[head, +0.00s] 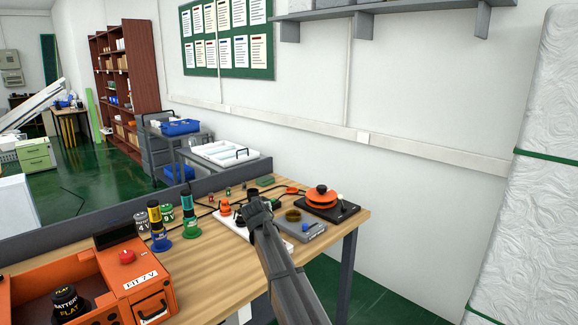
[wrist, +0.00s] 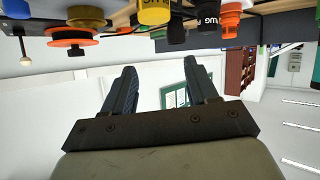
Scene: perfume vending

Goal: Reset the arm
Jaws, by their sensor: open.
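My arm reaches in from the lower right of the head view, and my gripper (head: 253,194) is over the back part of the wooden table (head: 215,270). The fingers are small and hard to make out there. In the wrist view, which is upside down, my gripper (wrist: 162,72) has two dark fingers spread wide apart. Nothing is between them; the wall and room show through the gap. The arm hides part of a white board with an orange knob (head: 225,207).
An orange machine (head: 130,272) holding a black battery stands front left. Colored bottles (head: 190,216) stand left of the arm. A grey scale (head: 301,227) and a black plate with an orange disc (head: 321,197) are to its right. The space above the table is open.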

